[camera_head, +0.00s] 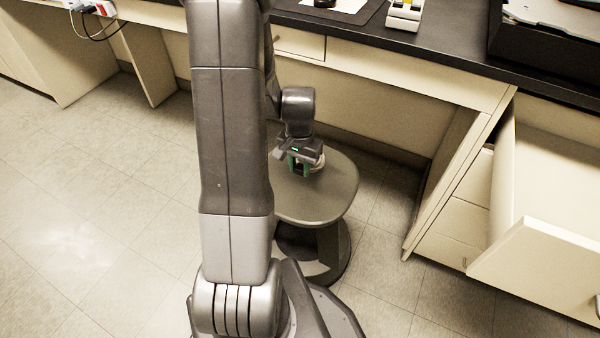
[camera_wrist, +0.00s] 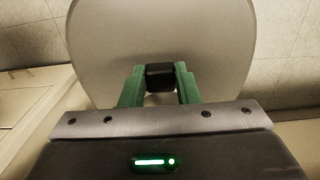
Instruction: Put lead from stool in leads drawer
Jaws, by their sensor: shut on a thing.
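My gripper (camera_head: 300,168) is low over the grey round stool (camera_head: 318,205) in the head view, with its green fingers pointing down at the seat. In the wrist view my gripper (camera_wrist: 160,78) is shut on a small black block-like part, which I take to be the lead (camera_wrist: 160,74). The stool seat (camera_wrist: 110,45) fills the background behind it. A small pale piece shows beside the fingers in the head view; I cannot tell its shape. An open drawer (camera_head: 540,275) sticks out at the right; no label is readable, and its inside is only partly seen.
A black-topped bench (camera_head: 430,60) runs along the back, with a small white and yellow item (camera_head: 404,14) and a large dark device (camera_head: 550,45) on it. Closed drawers (camera_head: 468,205) stand left of the open one. Tiled floor is clear at left.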

